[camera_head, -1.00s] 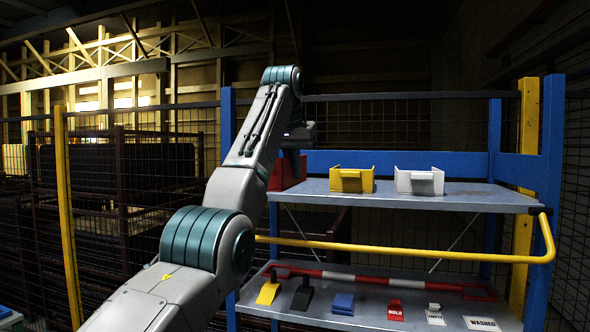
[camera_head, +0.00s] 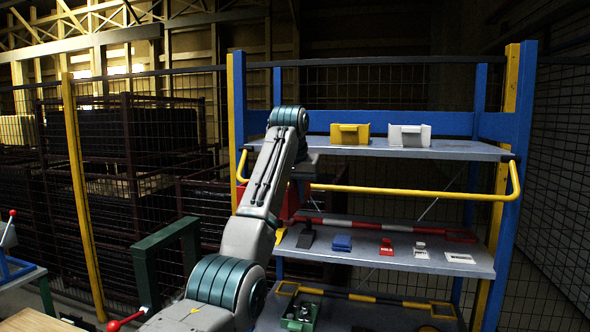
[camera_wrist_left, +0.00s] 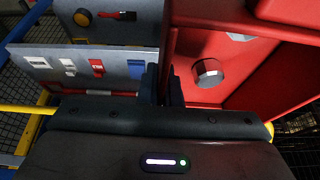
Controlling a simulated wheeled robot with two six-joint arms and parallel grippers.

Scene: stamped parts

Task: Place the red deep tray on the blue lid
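My left gripper (camera_wrist_left: 163,86) has its two dark fingers close together on the side wall of the red deep tray (camera_wrist_left: 235,52) in the left wrist view. A hexagonal metal part lies inside the tray. In the head view the red tray (camera_head: 291,203) is mostly hidden behind my left arm, in front of the shelf rack, and the gripper's fingertips are hidden too. I cannot identify the blue lid with certainty; a small blue piece (camera_head: 342,243) lies on the middle shelf. My right gripper is not in view.
Yellow (camera_head: 350,134) and white (camera_head: 410,136) bins stand on the top shelf. A yellow rail (camera_head: 420,191) crosses the rack's front. Small tags lie on the middle shelf, and a green box (camera_head: 300,317) sits low down. A table edge (camera_head: 22,277) is at left.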

